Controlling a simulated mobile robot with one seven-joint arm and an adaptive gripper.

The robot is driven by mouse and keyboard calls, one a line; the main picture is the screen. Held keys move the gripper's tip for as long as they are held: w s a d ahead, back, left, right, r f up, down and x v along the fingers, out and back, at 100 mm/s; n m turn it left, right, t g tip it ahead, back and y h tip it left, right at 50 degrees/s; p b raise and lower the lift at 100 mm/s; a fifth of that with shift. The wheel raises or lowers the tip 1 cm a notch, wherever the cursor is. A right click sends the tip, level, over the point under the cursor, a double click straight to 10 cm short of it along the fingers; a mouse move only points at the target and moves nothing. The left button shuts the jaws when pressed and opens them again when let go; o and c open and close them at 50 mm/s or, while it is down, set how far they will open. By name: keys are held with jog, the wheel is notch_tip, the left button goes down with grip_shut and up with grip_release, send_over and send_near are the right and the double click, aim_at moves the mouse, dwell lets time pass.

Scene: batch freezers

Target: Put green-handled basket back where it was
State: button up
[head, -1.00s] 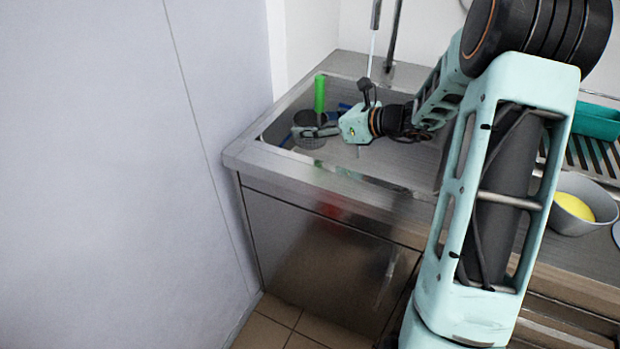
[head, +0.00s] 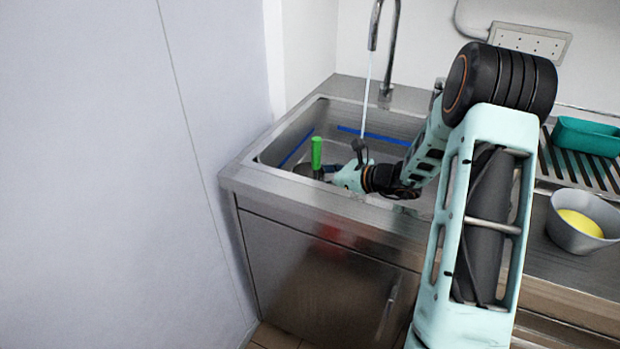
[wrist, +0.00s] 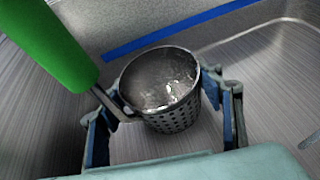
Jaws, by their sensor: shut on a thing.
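The green-handled basket is a small perforated metal basket (wrist: 175,115) with a thick green handle (head: 316,153). In the wrist view the basket sits between the two fingers of my gripper (wrist: 168,122), and the green handle rises to the upper left. My gripper (head: 335,172) is shut on the basket. In the head view it is down inside the steel sink (head: 292,124), at the left part of the basin. The basket's body is mostly hidden there by the sink's front rim. I cannot tell whether its base touches the sink floor.
Water runs from the faucet (head: 396,45) behind my gripper. Blue strips (head: 372,136) line the basin. To the right are a grey bowl with yellow contents (head: 570,238) and a teal container (head: 588,137) on a drying rack. A wall (head: 120,180) stands close on the left.

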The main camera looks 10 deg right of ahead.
aim_at(313, 169)
jog(key=shift+f, duration=0.1)
jog(key=o, duration=1.3)
jog(key=shift+o, duration=0.2)
jog(key=shift+r, duration=0.2)
jog(key=p+v, duration=0.1)
jog(key=v, duration=0.6)
jog(key=shift+s+d, duration=0.15)
jog(key=shift+d, duration=0.05)
jog(key=shift+r, duration=0.1)
